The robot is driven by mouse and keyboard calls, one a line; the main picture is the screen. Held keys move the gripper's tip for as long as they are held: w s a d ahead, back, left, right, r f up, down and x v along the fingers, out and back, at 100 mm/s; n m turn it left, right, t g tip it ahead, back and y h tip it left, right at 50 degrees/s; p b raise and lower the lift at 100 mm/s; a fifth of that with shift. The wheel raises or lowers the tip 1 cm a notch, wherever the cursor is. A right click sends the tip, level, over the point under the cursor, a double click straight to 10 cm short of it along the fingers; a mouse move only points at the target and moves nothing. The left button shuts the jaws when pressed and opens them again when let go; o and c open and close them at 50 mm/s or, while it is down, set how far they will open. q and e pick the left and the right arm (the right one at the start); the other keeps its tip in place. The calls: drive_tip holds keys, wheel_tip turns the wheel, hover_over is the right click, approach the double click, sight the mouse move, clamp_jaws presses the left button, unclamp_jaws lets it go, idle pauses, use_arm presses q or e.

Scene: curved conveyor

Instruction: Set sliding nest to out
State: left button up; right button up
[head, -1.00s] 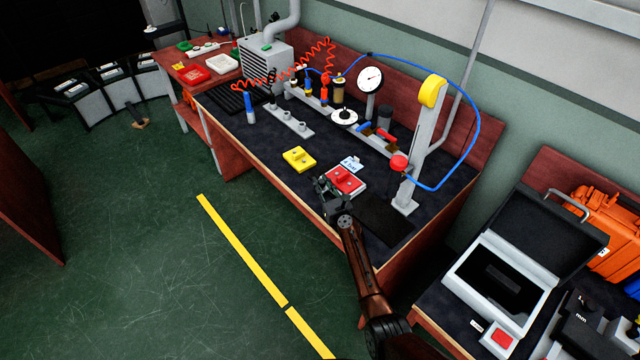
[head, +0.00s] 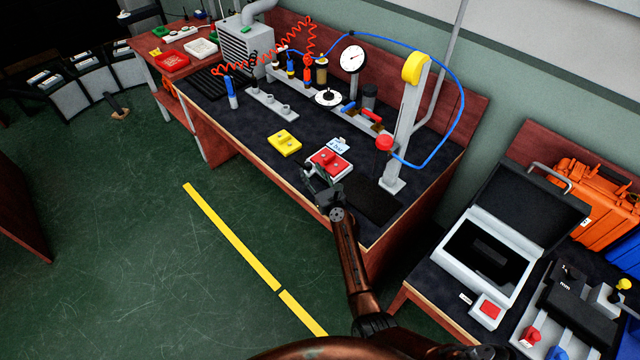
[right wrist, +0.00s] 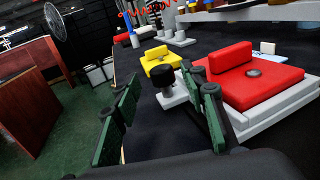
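A red block (head: 330,162) rests on a white sliding plate near the bench's front edge. In the right wrist view the red block (right wrist: 250,75) sits on the white plate (right wrist: 265,118), and a black knob (right wrist: 163,75) on a pale base projects from the plate's left side. I take this to be the sliding nest. My right gripper (head: 316,184) is just in front of it, low over the bench edge. In the right wrist view its green-padded fingers (right wrist: 162,92) are apart, with the knob beyond and between their tips; I see no grip on it. My left gripper is out of view.
A yellow block (head: 284,143) is left of the nest. A gauge (head: 352,58) is behind. Open floor lies in front of the bench.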

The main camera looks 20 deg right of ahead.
drive_tip(key=s, duration=0.2)
drive_tip(key=s+d, duration=0.1)
drive_tip(key=s, duration=0.4)
drive_tip(key=shift+s+d, duration=0.15)
drive_tip(key=shift+s, duration=0.15)
